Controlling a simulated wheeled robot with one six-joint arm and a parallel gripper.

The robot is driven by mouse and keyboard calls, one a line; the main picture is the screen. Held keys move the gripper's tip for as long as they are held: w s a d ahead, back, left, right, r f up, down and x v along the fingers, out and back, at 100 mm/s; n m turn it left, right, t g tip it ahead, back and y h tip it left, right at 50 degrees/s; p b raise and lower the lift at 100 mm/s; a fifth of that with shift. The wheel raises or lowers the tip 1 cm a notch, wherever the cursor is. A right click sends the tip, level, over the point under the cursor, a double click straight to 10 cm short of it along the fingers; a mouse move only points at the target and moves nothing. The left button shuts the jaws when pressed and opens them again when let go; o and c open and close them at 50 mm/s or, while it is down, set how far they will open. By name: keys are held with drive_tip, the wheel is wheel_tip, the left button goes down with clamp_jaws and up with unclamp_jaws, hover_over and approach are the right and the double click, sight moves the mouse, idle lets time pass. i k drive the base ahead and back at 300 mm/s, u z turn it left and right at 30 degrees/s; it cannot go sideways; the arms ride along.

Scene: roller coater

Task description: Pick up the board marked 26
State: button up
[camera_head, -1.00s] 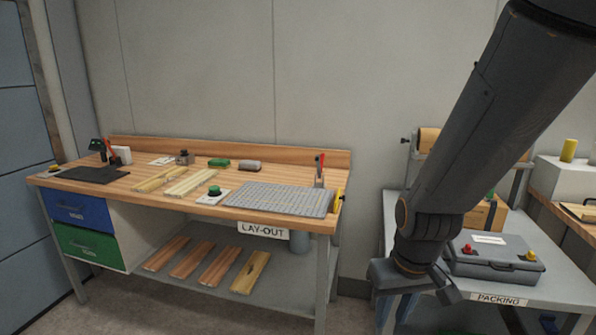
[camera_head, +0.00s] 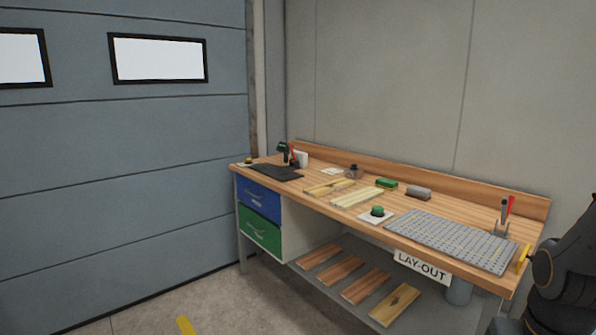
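Several boards lie on the lay-out bench, and I cannot read a 26 on any of them. Two pale boards, a left one (camera_head: 329,187) and a right one (camera_head: 357,198), lie on the bench top. On the lower shelf lie several brown boards (camera_head: 342,271) in a row, with a lighter board (camera_head: 395,305) at the right end that has a dark mark. My arm shows only at the right edge of the picture. Its gripper fingers are out of the frame.
The bench (camera_head: 450,193) stands along the wall, with a grey perforated plate (camera_head: 452,240), a green button (camera_head: 377,211) and a black mat (camera_head: 275,172) on top. Blue (camera_head: 260,201) and green (camera_head: 260,231) drawers are at its left. Open floor (camera_head: 235,305) lies in front, beside a grey sectional door (camera_head: 130,150).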

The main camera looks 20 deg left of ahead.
sight(345, 202)
drive_tip(key=u, duration=0.85)
drive_tip(key=i, duration=0.7)
drive_tip(key=u, duration=0.95)
drive_tip(key=i, duration=1.05)
drive_tip(key=z, duration=0.5)
drive_tip(key=i, duration=1)
drive_tip(key=z, duration=0.75)
